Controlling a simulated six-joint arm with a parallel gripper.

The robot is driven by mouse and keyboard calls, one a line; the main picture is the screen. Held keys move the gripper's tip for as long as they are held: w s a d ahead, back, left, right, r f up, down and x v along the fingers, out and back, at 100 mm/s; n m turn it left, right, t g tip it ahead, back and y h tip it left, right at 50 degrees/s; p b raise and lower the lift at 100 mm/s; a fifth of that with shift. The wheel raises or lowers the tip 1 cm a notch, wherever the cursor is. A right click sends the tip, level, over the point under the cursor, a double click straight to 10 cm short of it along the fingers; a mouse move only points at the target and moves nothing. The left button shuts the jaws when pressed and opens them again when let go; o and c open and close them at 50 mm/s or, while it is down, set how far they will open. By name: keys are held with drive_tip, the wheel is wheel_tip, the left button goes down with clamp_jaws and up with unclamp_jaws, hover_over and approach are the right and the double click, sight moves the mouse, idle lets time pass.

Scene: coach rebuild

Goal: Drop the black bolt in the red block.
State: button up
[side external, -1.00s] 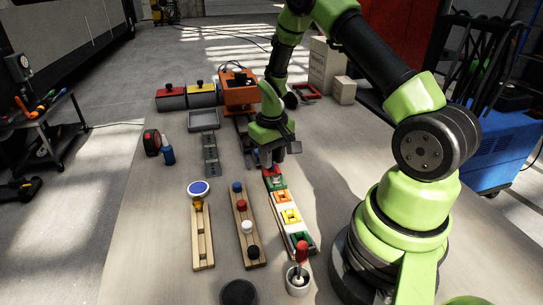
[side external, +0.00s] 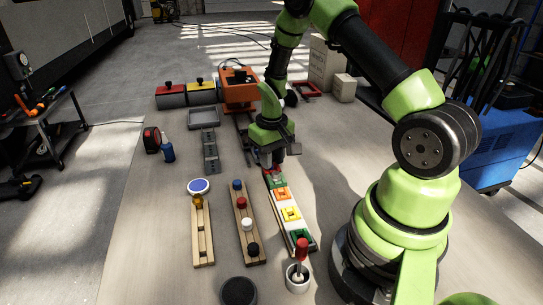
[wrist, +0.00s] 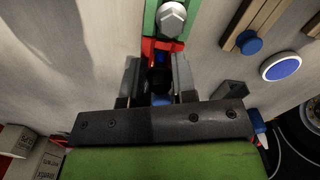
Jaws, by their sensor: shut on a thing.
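My gripper (wrist: 156,82) is shut on a dark round thing between its fingers, which looks like the black bolt (wrist: 158,78). The red block (wrist: 160,46) is right by the fingertips at the end of a row of coloured blocks. It also shows partly below my gripper (side external: 272,163) in the side view. The bolt's lower end is hidden, so I cannot tell whether it touches the block or is inside it. A green block (wrist: 150,22) with a silver hex bolt (wrist: 172,18) adjoins the red one.
A grey tray (side external: 203,118) lies behind.

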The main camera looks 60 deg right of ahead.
drive_tip(key=shift+f, duration=0.4)
drive_tip(key=o, duration=1.3)
drive_tip(key=shift+o, duration=0.2)
drive_tip(key=shift+r, duration=3)
